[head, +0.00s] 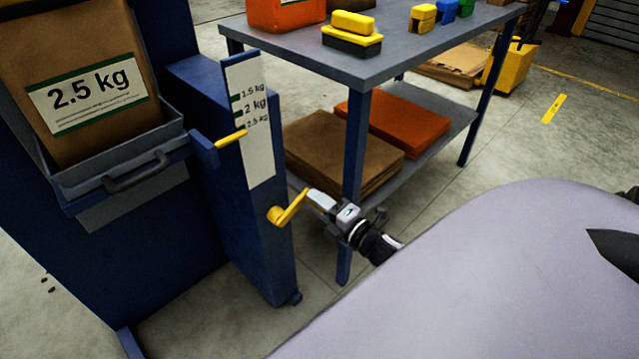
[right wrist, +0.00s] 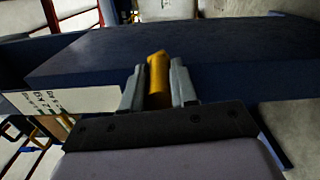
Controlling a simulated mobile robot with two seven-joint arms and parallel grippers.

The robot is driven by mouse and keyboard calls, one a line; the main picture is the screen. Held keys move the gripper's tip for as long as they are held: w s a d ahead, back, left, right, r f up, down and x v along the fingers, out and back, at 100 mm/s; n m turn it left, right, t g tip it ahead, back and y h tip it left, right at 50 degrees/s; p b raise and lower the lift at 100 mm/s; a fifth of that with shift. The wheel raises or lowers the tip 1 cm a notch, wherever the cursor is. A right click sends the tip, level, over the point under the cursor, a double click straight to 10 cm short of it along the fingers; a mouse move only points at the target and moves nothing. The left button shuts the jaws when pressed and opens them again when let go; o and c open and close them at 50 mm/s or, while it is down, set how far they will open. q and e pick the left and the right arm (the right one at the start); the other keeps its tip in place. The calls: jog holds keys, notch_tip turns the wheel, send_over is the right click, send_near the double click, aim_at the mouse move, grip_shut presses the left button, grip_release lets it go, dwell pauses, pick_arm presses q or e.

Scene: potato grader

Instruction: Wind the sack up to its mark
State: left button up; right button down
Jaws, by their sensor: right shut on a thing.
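A brown paper sack (head: 95,120) with a "2.5 kg" label stands in a grey-blue tray (head: 115,175) at the left of the head view. Beside it, a blue post carries a white scale (head: 258,165) with marks for 1.5 kg, 2 kg and 2.5 kg. A yellow pointer (head: 231,138) lies across the scale, just below the 2.5 kg lettering. A yellow crank (head: 282,212) sits on the post below the scale. My right gripper (head: 310,198) is shut on the crank's grip, which shows between the fingers in the right wrist view (right wrist: 158,78). My left gripper is out of view.
A blue-grey table (head: 400,45) stands behind the post, with yellow, orange and other coloured items on top. Its lower shelf holds brown (head: 335,150) and orange stacks. A table leg (head: 355,150) rises close behind my right gripper. Floor is open at the right.

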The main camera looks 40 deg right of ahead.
jog(key=shift+a+r, duration=0.1)
jog(key=c, duration=0.9)
grip_release()
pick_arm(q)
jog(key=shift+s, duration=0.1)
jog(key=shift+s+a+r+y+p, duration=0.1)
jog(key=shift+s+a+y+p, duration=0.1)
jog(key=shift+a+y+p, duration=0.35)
pick_arm(e)
jog(key=shift+s+d, duration=0.15)
jog(key=shift+s, duration=1.65)
jog(key=shift+s+d, duration=0.1)
jog(key=shift+s, duration=1.7)
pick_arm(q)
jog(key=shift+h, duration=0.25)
